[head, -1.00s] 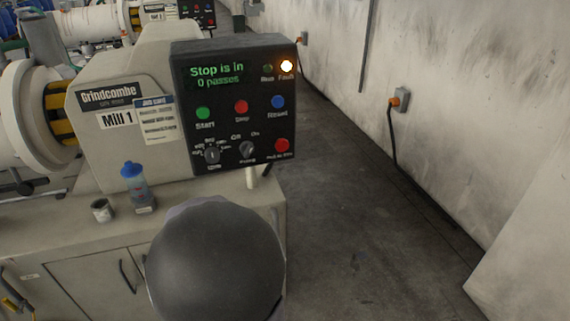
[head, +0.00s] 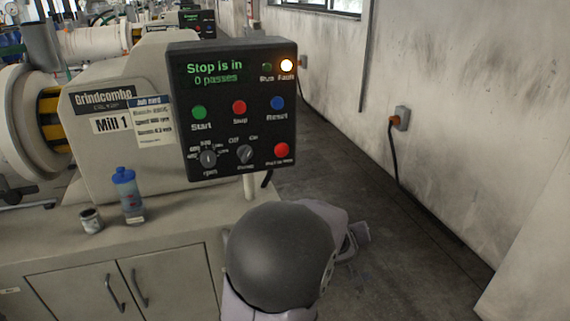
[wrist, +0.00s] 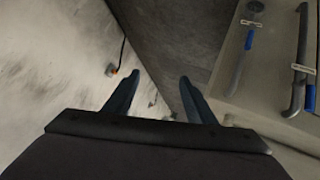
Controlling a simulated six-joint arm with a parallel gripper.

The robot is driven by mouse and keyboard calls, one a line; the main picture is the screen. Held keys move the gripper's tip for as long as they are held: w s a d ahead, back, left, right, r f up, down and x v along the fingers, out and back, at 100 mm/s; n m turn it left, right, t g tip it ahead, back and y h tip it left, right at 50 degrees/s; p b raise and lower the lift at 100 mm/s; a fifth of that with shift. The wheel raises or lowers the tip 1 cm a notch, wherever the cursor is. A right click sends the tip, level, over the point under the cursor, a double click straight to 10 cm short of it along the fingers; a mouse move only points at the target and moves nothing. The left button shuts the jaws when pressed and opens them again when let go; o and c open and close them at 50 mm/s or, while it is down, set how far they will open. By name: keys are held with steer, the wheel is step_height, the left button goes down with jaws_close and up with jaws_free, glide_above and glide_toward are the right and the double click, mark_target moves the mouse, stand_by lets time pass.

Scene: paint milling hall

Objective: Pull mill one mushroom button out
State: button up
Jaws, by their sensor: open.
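The mill 1 control panel (head: 240,110) is a black box beside the Mill 1 label (head: 112,124). Its red mushroom button (head: 281,150) sits at the lower right corner, above a small label. The display (head: 217,73) reads "Stop is in, 0 passes", and the fault lamp (head: 286,65) is lit. A second red button (head: 239,107) is labelled Stop. My gripper (wrist: 157,80) is open and empty in the wrist view, pointing towards the floor and wall. In the head view my arm is below and right of the panel; its fingers are not clear there. The panel is not in the wrist view.
A blue-capped bottle (head: 130,196) and a small tin (head: 91,221) stand on the cabinet top (head: 170,225) left of my arm. A wall socket (head: 401,117) with a cable is at right. The aisle floor (head: 335,150) is clear.

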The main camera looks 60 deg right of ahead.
steer(key=w+d+r+n+t+h, duration=0.2)
steer(key=w+r+t, duration=0.2)
steer(key=w+r, duration=0.35)
steer(key=n+t, duration=0.3)
steer(key=t, duration=0.4)
glide_toward(283, 152)
steer(key=shift+h, duration=0.3)
steer(key=shift+p+x, duration=0.6)
steer(key=shift+x, duration=3.5)
steer(key=shift+w+a+f, duration=0.1)
